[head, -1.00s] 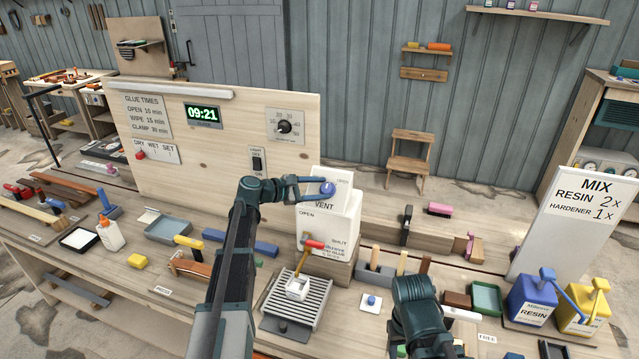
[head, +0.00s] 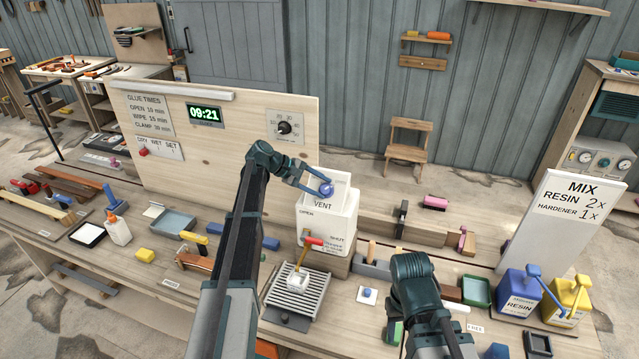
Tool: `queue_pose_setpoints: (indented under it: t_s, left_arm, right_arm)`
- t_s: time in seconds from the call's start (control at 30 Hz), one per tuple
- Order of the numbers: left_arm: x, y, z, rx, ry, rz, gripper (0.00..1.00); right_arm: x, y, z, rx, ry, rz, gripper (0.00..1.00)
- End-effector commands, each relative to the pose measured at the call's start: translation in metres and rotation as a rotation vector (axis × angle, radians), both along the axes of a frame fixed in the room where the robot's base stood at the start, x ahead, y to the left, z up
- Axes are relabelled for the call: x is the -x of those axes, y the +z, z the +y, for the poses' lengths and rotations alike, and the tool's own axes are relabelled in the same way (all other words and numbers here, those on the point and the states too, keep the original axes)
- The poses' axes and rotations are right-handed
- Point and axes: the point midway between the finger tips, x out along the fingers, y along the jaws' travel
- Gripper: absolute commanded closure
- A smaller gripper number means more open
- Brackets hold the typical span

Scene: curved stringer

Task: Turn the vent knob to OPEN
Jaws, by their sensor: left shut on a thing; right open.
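The white vent box (head: 345,218) stands on a wooden block near the middle of the bench, lettered VENT, OPEN and SHUT. A blue knob (head: 326,188) sits on the light plate at its top. My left gripper (head: 321,187) is shut on the blue knob, reaching it from the upper left with its fingers slanting down to the right. Which way the knob's mark points is too small to tell. My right arm shows at the lower right, but its gripper is not in view.
A wooden back panel (head: 215,150) with a clock rises behind my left arm. The MIX sign (head: 565,215) and resin bottles (head: 520,297) stand at the right.

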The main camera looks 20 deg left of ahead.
Motion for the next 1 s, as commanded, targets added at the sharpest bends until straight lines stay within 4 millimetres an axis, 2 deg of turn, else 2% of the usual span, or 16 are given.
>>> queue_pose_setpoints:
  t_s: [0.03, 0.57, 0.6, 0.7, 1.0]
  left_arm:
    - [0.0055, -0.0023, -0.0017, -0.015, -0.018, 0.013, 1.0]
    - [0.0065, -0.0037, -0.0019, -0.029, -0.031, 0.013, 1.0]
    - [0.0065, -0.0038, -0.0018, -0.03, -0.031, 0.013, 0.4]
    - [0.0059, -0.0035, -0.0014, -0.028, -0.029, 0.012, 0.24]
    - [0.0044, 0.0013, 0.0022, -0.026, -0.025, 0.009, 0.24]
  right_arm:
    - [0.0, 0.001, 0.0, 0.0, 0.0, 0.0, 0.5]
    - [0.0, 0.0017, 0.0, 0.0, 0.001, 0.0, 0.5]
    - [0.0, 0.0017, 0.0001, 0.0, 0.001, 0.0, 0.5]
    - [0.0, 0.0018, 0.0, 0.0, 0.0, 0.0, 0.5]
    - [0.0001, 0.006, 0.0, 0.0, 0.001, 0.0, 0.5]
